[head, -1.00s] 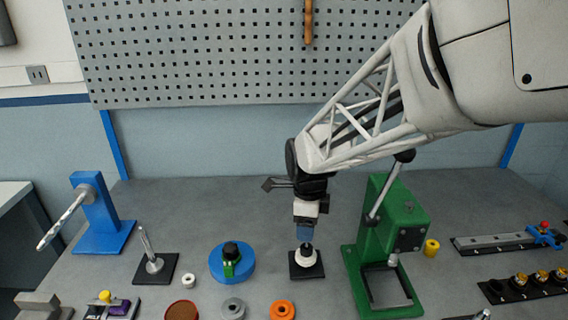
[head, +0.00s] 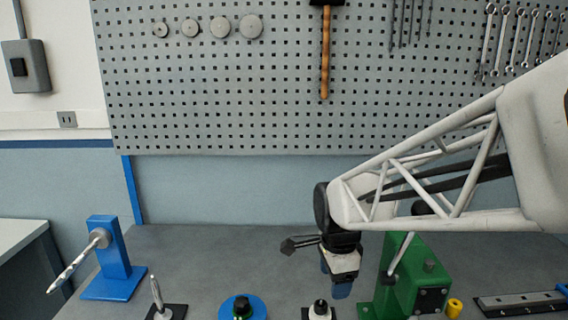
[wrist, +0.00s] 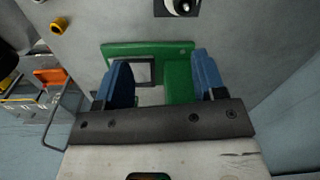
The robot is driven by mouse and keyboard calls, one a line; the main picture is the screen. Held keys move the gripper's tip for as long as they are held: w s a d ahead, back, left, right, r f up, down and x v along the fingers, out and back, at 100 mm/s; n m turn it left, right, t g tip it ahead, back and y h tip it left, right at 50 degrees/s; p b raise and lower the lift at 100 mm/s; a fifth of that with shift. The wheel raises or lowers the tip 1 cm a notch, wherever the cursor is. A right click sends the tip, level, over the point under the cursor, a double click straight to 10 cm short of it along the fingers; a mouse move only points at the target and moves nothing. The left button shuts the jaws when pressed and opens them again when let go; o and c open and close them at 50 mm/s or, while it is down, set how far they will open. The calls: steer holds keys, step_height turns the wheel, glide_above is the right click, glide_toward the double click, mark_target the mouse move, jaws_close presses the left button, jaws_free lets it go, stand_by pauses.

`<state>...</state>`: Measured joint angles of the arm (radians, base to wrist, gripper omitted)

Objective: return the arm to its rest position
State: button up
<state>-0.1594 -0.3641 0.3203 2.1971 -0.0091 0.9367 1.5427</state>
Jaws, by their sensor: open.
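My gripper (head: 341,288) hangs at the end of my arm with its blue fingers pointing down, above the back of the bench and just left of the green press (head: 405,290). It is empty. In the wrist view my gripper (wrist: 163,75) shows its two blue fingers spread apart, with the green press beyond them. The white piece with a black top (head: 320,310) stands on its black base below and left of the fingers, apart from them. In the wrist view it is partly cut off at the top edge (wrist: 178,6).
The green press stands close beside the gripper. A blue stand with a rod (head: 112,262), a small upright post (head: 158,296) and a blue disc (head: 256,308) are to the left. A yellow cylinder (head: 454,308) and a rail (head: 520,302) are to the right. The pegboard (head: 270,110) rises behind.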

steer(key=s+d+r+n+t, duration=0.1)
steer(key=s+d+r+n, duration=0.1)
steer(key=s+d+n, duration=0.2)
steer(key=s+d+r+n+t, duration=0.1)
steer(key=s+d+r+n, duration=0.1)
steer(key=s+n, duration=0.9)
steer(key=shift+s+d+n, duration=0.3)
steer(key=shift+s+d, duration=0.55)
steer(key=shift+s, duration=0.15)
stand_by(1.6)
